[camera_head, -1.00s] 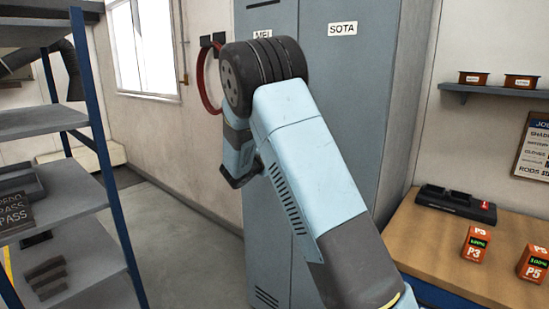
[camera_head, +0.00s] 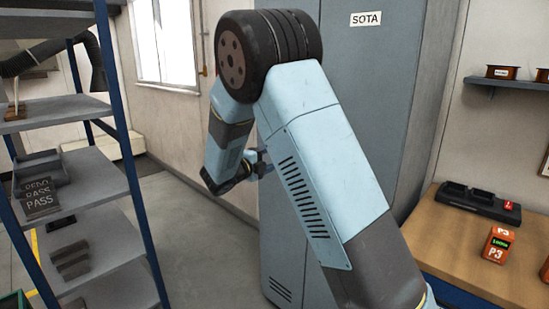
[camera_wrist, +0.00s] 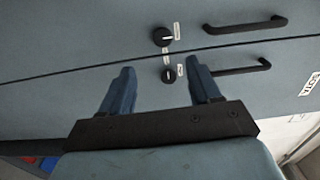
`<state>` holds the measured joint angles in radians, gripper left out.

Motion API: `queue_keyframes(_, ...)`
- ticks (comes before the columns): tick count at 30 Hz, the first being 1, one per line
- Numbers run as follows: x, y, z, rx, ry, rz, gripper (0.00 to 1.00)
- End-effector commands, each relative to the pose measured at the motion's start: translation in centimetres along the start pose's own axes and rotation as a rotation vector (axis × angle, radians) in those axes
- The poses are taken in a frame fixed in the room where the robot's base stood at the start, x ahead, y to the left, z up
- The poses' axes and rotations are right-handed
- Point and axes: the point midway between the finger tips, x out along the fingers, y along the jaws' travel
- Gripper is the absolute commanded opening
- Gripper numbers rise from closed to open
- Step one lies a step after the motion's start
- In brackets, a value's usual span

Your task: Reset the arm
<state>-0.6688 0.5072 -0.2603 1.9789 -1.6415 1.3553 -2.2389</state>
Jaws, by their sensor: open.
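My arm is bent, with its dark elbow high in the head view and its pale blue forearm hanging down. My gripper (camera_head: 262,163) shows partly behind the forearm, in front of the tall grey-blue cabinet (camera_head: 357,95). In the wrist view my gripper (camera_wrist: 160,66) has its two blue fingers spread apart with nothing between them. Beyond them are the cabinet doors (camera_wrist: 60,42) with black handles (camera_wrist: 245,25) and round locks (camera_wrist: 163,37). I cannot tell the exact gap to the doors.
A metal shelf rack (camera_head: 95,175) with blue posts stands close on the left. A wooden bench (camera_head: 450,235) at right bears a black charger (camera_head: 480,202) and an orange P3 battery (camera_head: 498,244). Grey floor (camera_head: 195,225) is clear between rack and cabinet.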

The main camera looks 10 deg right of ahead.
Motion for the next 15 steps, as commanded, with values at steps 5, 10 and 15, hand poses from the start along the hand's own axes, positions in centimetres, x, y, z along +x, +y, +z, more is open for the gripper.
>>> queue_keyframes(5,0.0,0.0,0.0,0.000,0.000,0.000,0.62)
queue_keyframes(10,0.2,-0.2,-0.4,0.019,0.009,0.009,0.62)
queue_keyframes(15,1.4,-1.3,-3.9,0.192,0.090,0.086,0.62)
